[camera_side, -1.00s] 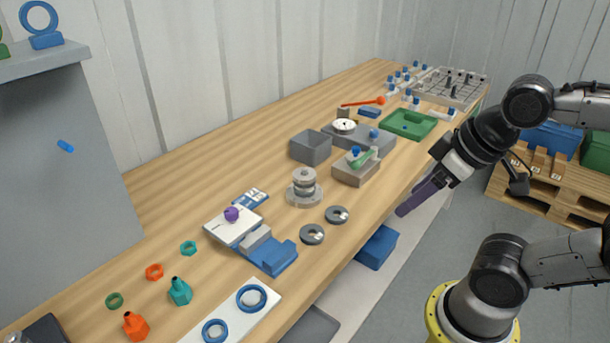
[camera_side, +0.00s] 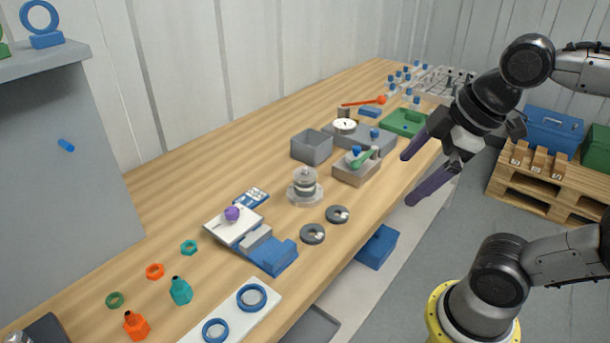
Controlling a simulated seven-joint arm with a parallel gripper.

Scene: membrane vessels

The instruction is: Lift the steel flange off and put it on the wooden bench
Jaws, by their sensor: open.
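A small round steel stack (camera_side: 305,185) stands upright near the middle of the wooden bench (camera_side: 190,185). It has a wide pale base and narrower steel discs above. I take its upper steel disc (camera_side: 305,174) to be the flange; where the parts divide is too small to tell. My gripper (camera_side: 408,180) is open and empty, its two long purple fingers spread apart. It is over the bench's front edge, to the right of the stack and clear of it.
Two grey rings (camera_side: 312,233) lie in front of the stack. A grey open box (camera_side: 312,146) stands behind it, and a block with a green-handled part (camera_side: 357,168) to its right. A white plate with a purple knob (camera_side: 232,214) is at left. Bare bench lies behind.

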